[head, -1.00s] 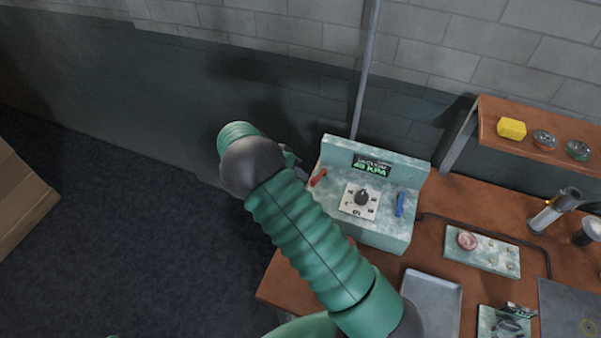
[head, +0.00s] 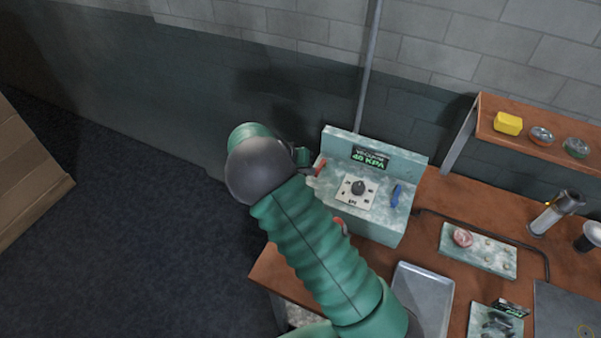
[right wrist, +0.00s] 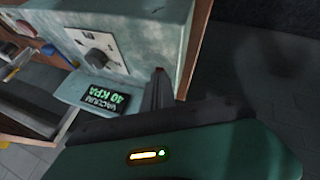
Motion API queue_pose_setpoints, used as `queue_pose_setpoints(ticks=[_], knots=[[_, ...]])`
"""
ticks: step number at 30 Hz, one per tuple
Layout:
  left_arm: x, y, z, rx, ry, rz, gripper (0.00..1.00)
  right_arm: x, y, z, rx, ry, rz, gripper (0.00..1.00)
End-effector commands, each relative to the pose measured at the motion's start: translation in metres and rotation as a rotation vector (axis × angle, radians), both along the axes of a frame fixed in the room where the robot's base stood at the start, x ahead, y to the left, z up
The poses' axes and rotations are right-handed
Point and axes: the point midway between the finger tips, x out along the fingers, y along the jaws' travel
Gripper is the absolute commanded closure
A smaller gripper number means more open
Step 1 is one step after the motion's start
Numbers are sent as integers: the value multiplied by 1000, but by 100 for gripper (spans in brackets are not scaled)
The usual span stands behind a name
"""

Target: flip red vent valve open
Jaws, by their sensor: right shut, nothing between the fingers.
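The red vent valve (head: 320,167) is a small red lever at the left end of the pale green vacuum panel (head: 385,222) in the head view. My right gripper (head: 303,158) is just left of it, mostly hidden behind my dark wrist. In the right wrist view its narrow fingers (right wrist: 157,92) are shut and empty beside the panel's edge, with a small red bit (right wrist: 159,70) at their tips, likely the valve. I cannot tell whether they touch it. The lever slants; its full position is unclear. My left gripper is not in view.
The panel has a black dial (head: 358,187), a blue lever (head: 395,195) and a display (head: 370,159) reading VACUUM 40 KPA. Right of it on the brown bench are a grey tray (head: 422,300) and a speckled block (head: 478,250). A shelf (head: 540,137) holds small items. Open floor lies left.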

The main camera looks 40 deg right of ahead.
Motion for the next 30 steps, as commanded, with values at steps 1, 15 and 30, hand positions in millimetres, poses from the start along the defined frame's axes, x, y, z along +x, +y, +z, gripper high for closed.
queue_pose_setpoints(ticks=[1,15,30], knots=[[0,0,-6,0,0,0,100,-2,-2,-3,0,1,39,100],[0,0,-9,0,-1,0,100,-7,-9,-3,1,4,160,100],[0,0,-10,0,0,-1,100,-10,-11,-5,2,7,154,100]])
